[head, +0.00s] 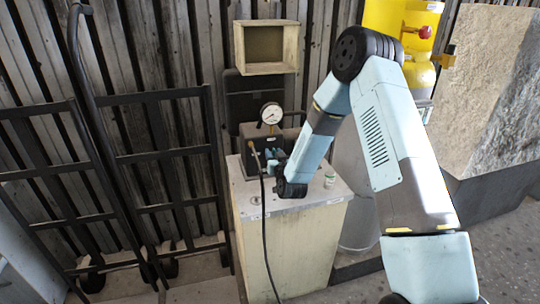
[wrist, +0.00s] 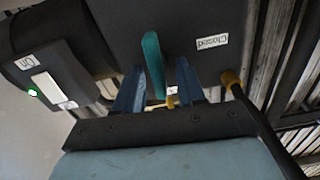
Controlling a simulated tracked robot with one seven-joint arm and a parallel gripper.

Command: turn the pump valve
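The pump (head: 255,145) is a dark box with a round white gauge (head: 270,113) on top, standing on a pale cabinet. Its valve handle is a teal lever (wrist: 153,62), seen close up in the wrist view. My gripper (wrist: 158,82) is open, with one blue finger on each side of the lever. The left finger looks close to the lever; a gap shows on the right. I cannot tell whether either finger touches it. In the head view my gripper (head: 275,163) is small at the pump's front.
A black hose (head: 263,215) hangs down the cabinet (head: 295,245). Hand trucks (head: 165,155) stand left; a stone block (head: 485,90) is right.

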